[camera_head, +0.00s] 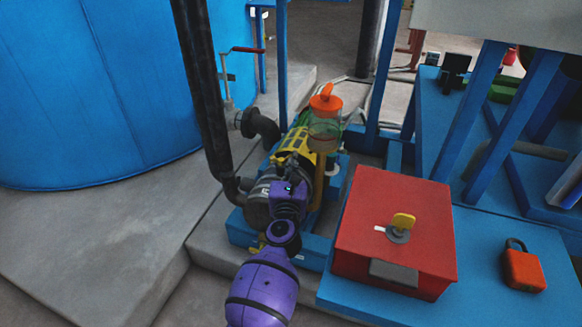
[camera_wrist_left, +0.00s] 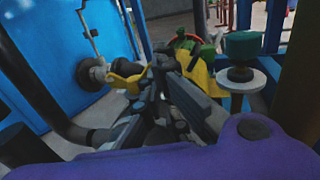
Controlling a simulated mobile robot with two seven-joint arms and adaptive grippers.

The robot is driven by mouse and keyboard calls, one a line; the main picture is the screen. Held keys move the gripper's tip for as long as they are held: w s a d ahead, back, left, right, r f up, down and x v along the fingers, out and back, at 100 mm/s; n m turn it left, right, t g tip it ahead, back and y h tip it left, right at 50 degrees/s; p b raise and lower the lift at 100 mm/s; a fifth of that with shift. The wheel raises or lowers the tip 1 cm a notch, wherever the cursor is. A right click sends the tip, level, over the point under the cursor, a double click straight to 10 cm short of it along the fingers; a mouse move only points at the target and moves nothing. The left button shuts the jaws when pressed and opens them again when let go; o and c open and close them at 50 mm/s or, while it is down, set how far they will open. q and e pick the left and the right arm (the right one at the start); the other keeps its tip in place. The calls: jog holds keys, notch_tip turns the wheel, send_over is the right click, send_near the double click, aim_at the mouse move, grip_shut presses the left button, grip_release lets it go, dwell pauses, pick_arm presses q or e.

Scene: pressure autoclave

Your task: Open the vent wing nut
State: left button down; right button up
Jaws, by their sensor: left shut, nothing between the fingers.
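A yellow wing-shaped piece (camera_wrist_left: 128,78) shows in the left wrist view, just left of my left fingertips; contact is unclear. I cannot tell whether it is the vent wing nut. My left gripper (camera_head: 289,188) is over the dark pump body in the head view. Its dark fingers (camera_wrist_left: 160,75) are shut and empty in the wrist view. My purple arm hides part of the pump. My right gripper is not in view.
A black vertical pipe (camera_head: 205,95) stands at left, with a blue tank (camera_head: 95,95) behind. An orange padlock (camera_head: 523,268) lies on the blue deck. Floor at left is clear.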

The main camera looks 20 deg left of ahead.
pick_arm(q)
jog(key=shift+w+d, duration=0.15)
jog(key=shift+w, duration=0.3)
jog(key=shift+w+d, duration=0.1)
jog(key=shift+w, duration=0.2)
jog(key=shift+w+b, duration=0.3)
jog(key=shift+w, duration=0.2)
dwell(0.6)
dwell(0.3)
